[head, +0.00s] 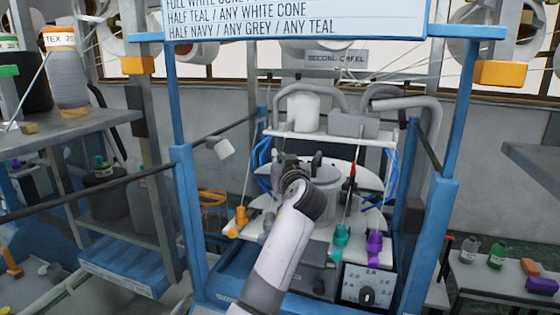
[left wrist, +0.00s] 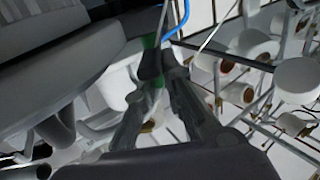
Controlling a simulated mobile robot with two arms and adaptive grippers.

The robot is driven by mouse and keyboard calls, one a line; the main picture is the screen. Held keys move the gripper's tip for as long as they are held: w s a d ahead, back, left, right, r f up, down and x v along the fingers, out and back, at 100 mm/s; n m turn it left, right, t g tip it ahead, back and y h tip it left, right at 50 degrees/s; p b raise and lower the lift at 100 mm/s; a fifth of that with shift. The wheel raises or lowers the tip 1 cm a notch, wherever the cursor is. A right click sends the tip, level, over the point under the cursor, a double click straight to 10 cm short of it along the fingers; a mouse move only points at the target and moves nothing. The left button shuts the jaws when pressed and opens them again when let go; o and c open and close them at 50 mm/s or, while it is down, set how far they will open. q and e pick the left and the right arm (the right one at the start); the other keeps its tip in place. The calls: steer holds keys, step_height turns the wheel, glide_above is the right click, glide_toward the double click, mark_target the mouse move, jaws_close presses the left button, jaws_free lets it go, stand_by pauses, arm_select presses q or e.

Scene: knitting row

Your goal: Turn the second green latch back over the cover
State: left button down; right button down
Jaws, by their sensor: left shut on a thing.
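My left gripper (head: 290,166) reaches up from the bottom of the head view to the left side of the machine's grey round housing (head: 325,187). In the left wrist view its two fingers (left wrist: 160,68) come together on a green piece (left wrist: 150,43), which looks like a green latch. Most of this latch is hidden behind the fingertips, so its angle to the cover cannot be told. My wrist and arm hide part of the housing in the head view. A second green latch cannot be made out. My right gripper is not in view.
A teal cone-shaped piece (head: 340,236), a purple one (head: 375,243) and an orange one (head: 241,216) stand around the machine's white plate. Blue posts (head: 190,210) flank the machine. A dial panel (head: 367,287) is at the front right. A shelf with yarn cones (head: 68,85) is at left.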

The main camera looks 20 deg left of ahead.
arm_select(q)
steer(key=shift+w+d+f+n+g+y+b, duration=0.15)
steer(key=shift+n+g+y+b, duration=0.45)
steer(key=shift+b, duration=0.75)
steer(key=shift+s+d+f+n+g+y+b, duration=0.1)
steer(key=shift+n+g+y+b, duration=0.25)
steer(key=shift+y+b, duration=0.7)
steer(key=shift+w+r+n+g+y+b, duration=0.1)
steer(key=shift+r+n+g+y+b, duration=0.2)
steer(key=shift+n+g+b, duration=0.4)
steer(key=shift+n+g+y, duration=0.45)
steer(key=shift+y, duration=0.1)
steer(key=c, duration=1.7)
jaws_free()
steer(key=shift+d, duration=0.1)
steer(key=v, duration=0.7)
steer(key=shift+d, duration=0.2)
